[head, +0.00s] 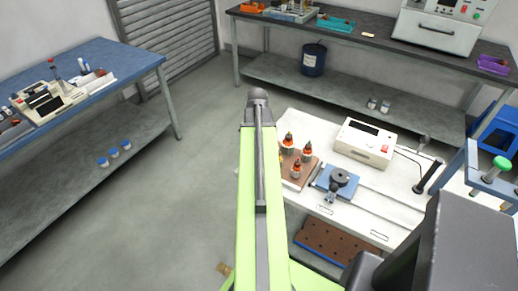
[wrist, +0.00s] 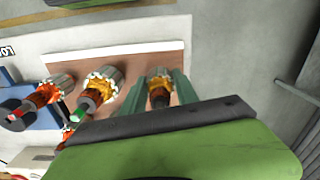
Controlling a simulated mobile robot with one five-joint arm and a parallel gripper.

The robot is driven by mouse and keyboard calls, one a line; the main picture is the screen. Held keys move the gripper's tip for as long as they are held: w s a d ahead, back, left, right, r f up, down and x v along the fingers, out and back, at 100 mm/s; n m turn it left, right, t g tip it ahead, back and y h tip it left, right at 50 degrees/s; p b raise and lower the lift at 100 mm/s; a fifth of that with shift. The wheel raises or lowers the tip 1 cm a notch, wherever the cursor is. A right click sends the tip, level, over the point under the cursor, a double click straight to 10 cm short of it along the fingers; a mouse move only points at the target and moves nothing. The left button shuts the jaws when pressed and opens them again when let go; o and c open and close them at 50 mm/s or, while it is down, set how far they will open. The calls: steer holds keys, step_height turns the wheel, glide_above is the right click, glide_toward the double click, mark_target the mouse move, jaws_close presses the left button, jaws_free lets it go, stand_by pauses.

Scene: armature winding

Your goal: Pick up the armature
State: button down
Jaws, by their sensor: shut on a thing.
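In the wrist view my gripper (wrist: 158,77) has its two green fingers on either side of an armature (wrist: 159,97) with a grey core and copper windings. The fingers are shut on it. It is over the right part of the brown board (wrist: 140,62); I cannot tell whether it is lifted clear. Other armatures stand to its left, one close by (wrist: 98,92) and one further left (wrist: 45,92). In the head view several armatures (head: 306,155) stand on the board; my arm hides the gripper and the held armature.
The white bench (head: 320,212) also carries a blue fixture (head: 338,183) and a white instrument box (head: 364,143) to the right of the board. A blue-topped bench (head: 110,62) stands at left, a dark bench (head: 345,30) at the back. The floor between is clear.

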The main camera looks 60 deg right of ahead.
step_height(320, 180, up, 4)
steer(key=p, duration=0.3)
steer(key=s+d+r+p, duration=0.5)
steer(key=s, duration=0.5)
steer(key=shift+s+d+r+p, duration=0.15)
steer(key=shift+s+r+p, duration=0.05)
steer(key=shift+r+p, duration=0.15)
